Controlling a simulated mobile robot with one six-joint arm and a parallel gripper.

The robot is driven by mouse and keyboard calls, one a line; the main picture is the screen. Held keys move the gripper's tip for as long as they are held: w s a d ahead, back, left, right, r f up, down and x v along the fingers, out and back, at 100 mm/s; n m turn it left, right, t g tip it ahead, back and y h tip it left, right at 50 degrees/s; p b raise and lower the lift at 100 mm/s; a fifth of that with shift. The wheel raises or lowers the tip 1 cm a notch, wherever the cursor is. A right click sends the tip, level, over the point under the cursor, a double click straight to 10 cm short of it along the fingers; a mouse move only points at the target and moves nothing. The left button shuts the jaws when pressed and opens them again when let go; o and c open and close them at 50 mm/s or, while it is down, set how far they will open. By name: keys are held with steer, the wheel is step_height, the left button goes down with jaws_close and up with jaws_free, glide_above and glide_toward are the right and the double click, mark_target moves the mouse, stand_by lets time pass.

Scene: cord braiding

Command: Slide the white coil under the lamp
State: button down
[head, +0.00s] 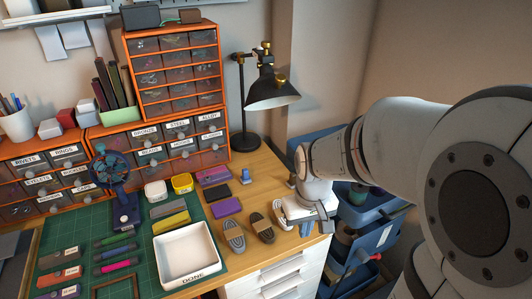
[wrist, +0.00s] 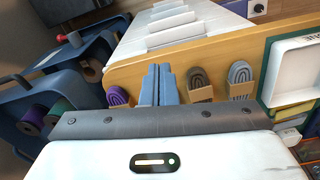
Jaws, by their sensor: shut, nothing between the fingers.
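Coils with tan bands lie near the front edge of the wooden table. The purple coil is hidden in the head view.
A white tray marked DONE (head: 188,281) stands left of the coils. Purple and dark blocks (head: 227,207) and a small blue object (head: 245,176) lie behind the coils. Orange drawer units (head: 226,95) line the back. A blue cart (head: 375,240) with spools stands right.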

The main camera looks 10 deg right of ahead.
mark_target(291, 235)
steer(key=shift+n+g, duration=0.3)
steer(key=shift+n, duration=0.1)
steer(key=w+f, duration=0.2)
steer(key=f, duration=0.1)
steer(key=w+f+p, duration=0.1)
steer(key=w+f, duration=0.1)
steer(key=f, duration=0.1)
steer(key=w+f, duration=0.2)
steer(key=f, duration=0.2)
steer(key=shift+w+a+f+p, duration=0.1)
steer(key=shift+w+a+p, duration=0.1)
steer(key=shift+w+p, duration=0.2)
steer(key=shift+w+a, duration=0.1)
steer(key=shift+w, duration=0.45)
steer(key=shift+w, duration=0.1)
